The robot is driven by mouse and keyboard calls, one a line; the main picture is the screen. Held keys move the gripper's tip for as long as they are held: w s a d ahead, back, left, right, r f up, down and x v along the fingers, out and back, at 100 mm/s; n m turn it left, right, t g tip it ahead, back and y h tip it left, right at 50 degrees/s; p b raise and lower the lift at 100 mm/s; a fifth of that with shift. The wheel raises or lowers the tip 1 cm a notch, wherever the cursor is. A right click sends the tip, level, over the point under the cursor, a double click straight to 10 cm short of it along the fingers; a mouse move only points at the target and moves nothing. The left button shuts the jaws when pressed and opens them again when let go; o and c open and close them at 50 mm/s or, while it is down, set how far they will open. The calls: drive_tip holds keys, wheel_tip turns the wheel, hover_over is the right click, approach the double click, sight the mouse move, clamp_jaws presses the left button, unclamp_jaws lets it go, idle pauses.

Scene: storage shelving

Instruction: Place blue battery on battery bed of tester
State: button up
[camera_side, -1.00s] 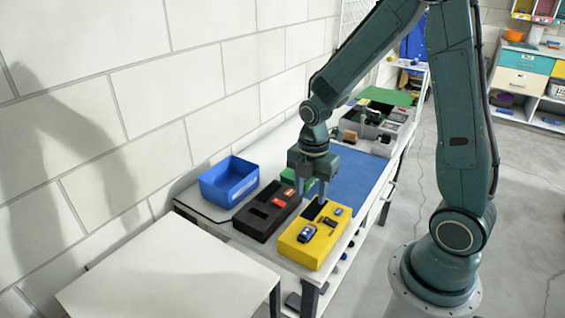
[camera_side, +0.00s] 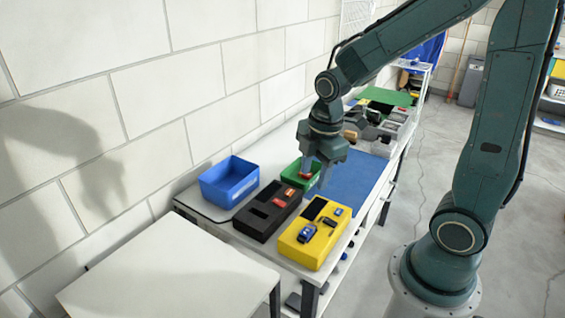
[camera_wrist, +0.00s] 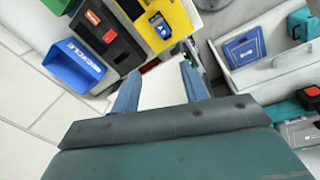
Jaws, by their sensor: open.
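The yellow tester (camera_side: 297,256) sits at the near end of the bench with dark recesses in its top. A blue item (camera_side: 307,233), which looks like the blue battery, lies on its near-left part. I cannot tell if it is seated in the bed. The tester (camera_wrist: 182,17) and the blue item (camera_wrist: 160,25) also show at the top of the wrist view. My gripper (camera_side: 317,179) is open, pointing down above the bench behind the tester, clear of it. In the wrist view, the gap between its fingers (camera_wrist: 160,88) shows no held object.
A black box (camera_side: 258,230) with a red item (camera_side: 289,192) stands left of the tester. The blue mat (camera_side: 352,184) beyond is mostly clear.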

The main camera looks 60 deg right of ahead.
drive_tip(key=s+a+r+m+t, duration=0.4)
drive_tip(key=s+r+m, duration=0.7)
drive_tip(key=r+m, duration=0.1)
drive_tip(key=shift+s+m, duration=0.25)
drive_tip(key=shift+m, duration=0.45)
